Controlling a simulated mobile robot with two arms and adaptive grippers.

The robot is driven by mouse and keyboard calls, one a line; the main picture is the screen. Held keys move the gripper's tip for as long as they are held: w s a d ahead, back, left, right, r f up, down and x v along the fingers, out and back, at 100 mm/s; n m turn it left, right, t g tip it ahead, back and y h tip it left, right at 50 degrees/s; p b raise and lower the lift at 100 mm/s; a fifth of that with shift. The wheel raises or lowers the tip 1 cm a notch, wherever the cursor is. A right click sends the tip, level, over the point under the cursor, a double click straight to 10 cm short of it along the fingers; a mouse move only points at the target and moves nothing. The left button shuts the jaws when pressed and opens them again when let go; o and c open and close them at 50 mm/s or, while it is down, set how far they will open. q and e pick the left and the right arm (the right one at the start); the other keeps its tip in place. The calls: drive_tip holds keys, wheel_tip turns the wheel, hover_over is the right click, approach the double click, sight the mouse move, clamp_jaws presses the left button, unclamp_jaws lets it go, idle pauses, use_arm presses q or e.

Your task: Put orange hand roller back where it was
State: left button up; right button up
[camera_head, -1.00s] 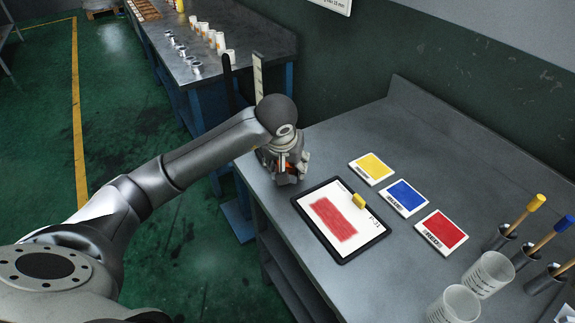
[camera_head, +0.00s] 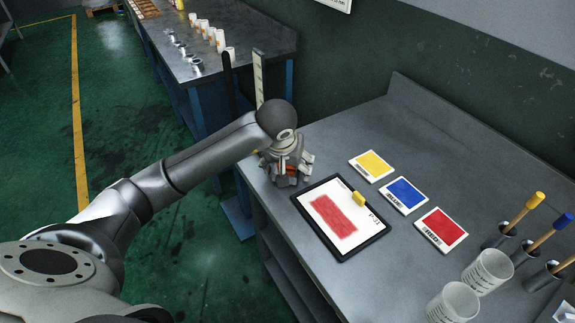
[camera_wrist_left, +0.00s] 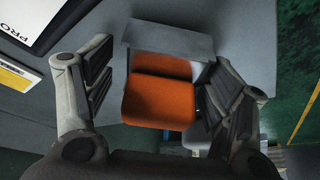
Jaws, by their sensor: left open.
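The orange hand roller (camera_wrist_left: 158,100) shows in the left wrist view as an orange block with a flat grey piece at its top edge. In the head view a small orange part of it (camera_head: 290,170) shows at the near left corner of the grey workbench. My left gripper (camera_head: 288,177) is over that corner. In the wrist view its open fingers (camera_wrist_left: 155,88) stand on both sides of the roller. A gap shows on the left; the right finger is very close, and I cannot tell if it touches. My right gripper is not in view.
A black-framed tablet (camera_head: 367,231) with a red patch and a yellow piece lies right of the gripper. Yellow (camera_head: 371,166), blue (camera_head: 404,195) and red (camera_head: 440,228) cards lie beyond it. Clear cups (camera_head: 487,272) and brushes (camera_head: 522,212) stand at the right.

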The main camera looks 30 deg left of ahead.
use_arm(q)
drive_tip(key=shift+r, duration=0.45)
drive_tip(key=v, duration=1.1)
drive_tip(key=shift+s+r, duration=0.2)
